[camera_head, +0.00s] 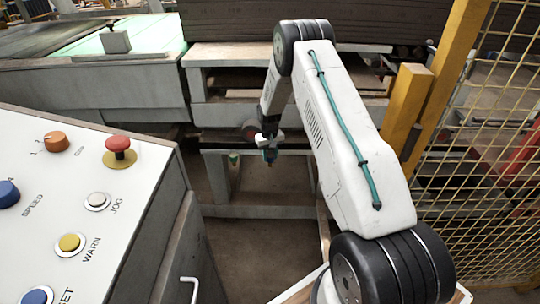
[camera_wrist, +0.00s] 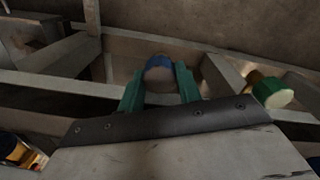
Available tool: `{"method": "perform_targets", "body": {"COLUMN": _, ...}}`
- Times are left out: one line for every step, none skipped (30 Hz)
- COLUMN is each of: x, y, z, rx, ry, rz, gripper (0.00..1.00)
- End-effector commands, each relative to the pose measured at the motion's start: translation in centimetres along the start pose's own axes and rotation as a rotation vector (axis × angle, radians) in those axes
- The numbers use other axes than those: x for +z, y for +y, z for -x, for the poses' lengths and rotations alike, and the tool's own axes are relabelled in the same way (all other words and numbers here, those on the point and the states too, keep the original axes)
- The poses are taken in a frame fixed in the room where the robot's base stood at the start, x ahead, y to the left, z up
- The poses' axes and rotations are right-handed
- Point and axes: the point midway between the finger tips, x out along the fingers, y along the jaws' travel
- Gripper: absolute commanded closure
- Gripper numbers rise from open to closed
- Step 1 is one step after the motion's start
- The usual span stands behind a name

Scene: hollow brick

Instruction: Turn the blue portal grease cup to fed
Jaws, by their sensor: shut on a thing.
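The blue portal grease cup (camera_wrist: 157,61) sits between the two green fingers of my gripper (camera_wrist: 160,78) in the wrist view. The fingers are shut on it, one at each side. Its cap has a blue rim and a paler face. I cannot make out any mark that shows its setting.
A green-capped cup (camera_wrist: 272,92) with a brass-coloured body stands to the right of my gripper. A brass-coloured part (camera_wrist: 18,150) shows at the lower left edge. Grey frame beams surround the spot. A control desk (camera_head: 90,170) is at left, a yellow mesh fence (camera_head: 480,190) at right.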

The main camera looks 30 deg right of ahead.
Motion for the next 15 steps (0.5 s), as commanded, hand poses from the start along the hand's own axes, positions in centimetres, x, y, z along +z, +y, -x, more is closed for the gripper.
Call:
{"method": "perform_targets", "body": {"x": -0.04, "y": 0.05, "z": 0.05, "rx": 0.000, "ry": 0.000, "rz": -0.042, "gripper": 0.89}}
{"method": "perform_targets", "body": {"x": -0.04, "y": 0.04, "z": 0.05, "rx": 0.000, "ry": -0.001, "rz": -0.071, "gripper": 0.89}}
{"method": "perform_targets", "body": {"x": -0.04, "y": 0.04, "z": 0.06, "rx": 0.000, "ry": -0.001, "rz": -0.108, "gripper": 0.89}}
{"method": "perform_targets", "body": {"x": -0.04, "y": 0.04, "z": 0.06, "rx": 0.000, "ry": -0.002, "rz": -0.137, "gripper": 0.89}}
{"method": "perform_targets", "body": {"x": -0.04, "y": 0.04, "z": 0.06, "rx": 0.000, "ry": -0.003, "rz": -0.165, "gripper": 0.89}}
{"method": "perform_targets", "body": {"x": -0.04, "y": 0.04, "z": 0.06, "rx": 0.000, "ry": -0.004, "rz": -0.203, "gripper": 0.89}}
{"method": "perform_targets", "body": {"x": -0.04, "y": 0.04, "z": 0.06, "rx": 0.000, "ry": -0.004, "rz": -0.232, "gripper": 0.89}}
{"method": "perform_targets", "body": {"x": -0.04, "y": 0.04, "z": 0.06, "rx": 0.000, "ry": -0.005, "rz": -0.260, "gripper": 0.89}}
{"method": "perform_targets", "body": {"x": -0.04, "y": 0.04, "z": 0.06, "rx": 0.000, "ry": -0.006, "rz": -0.298, "gripper": 0.89}}
{"method": "perform_targets", "body": {"x": -0.04, "y": 0.04, "z": 0.06, "rx": 0.000, "ry": -0.006, "rz": -0.327, "gripper": 0.89}}
{"method": "perform_targets", "body": {"x": -0.05, "y": 0.04, "z": 0.06, "rx": 0.000, "ry": -0.007, "rz": -0.355, "gripper": 0.89}}
{"method": "perform_targets", "body": {"x": -0.05, "y": 0.04, "z": 0.06, "rx": 0.000, "ry": -0.008, "rz": -0.393, "gripper": 0.89}}
{"method": "perform_targets", "body": {"x": -0.05, "y": 0.04, "z": 0.07, "rx": 0.000, "ry": -0.008, "rz": -0.422, "gripper": 0.89}}
{"method": "perform_targets", "body": {"x": -0.05, "y": 0.03, "z": 0.07, "rx": 0.000, "ry": -0.009, "rz": -0.450, "gripper": 0.89}}
{"method": "perform_targets", "body": {"x": -0.06, "y": 0.04, "z": 0.07, "rx": 0.000, "ry": -0.009, "rz": -0.488, "gripper": 0.89}}
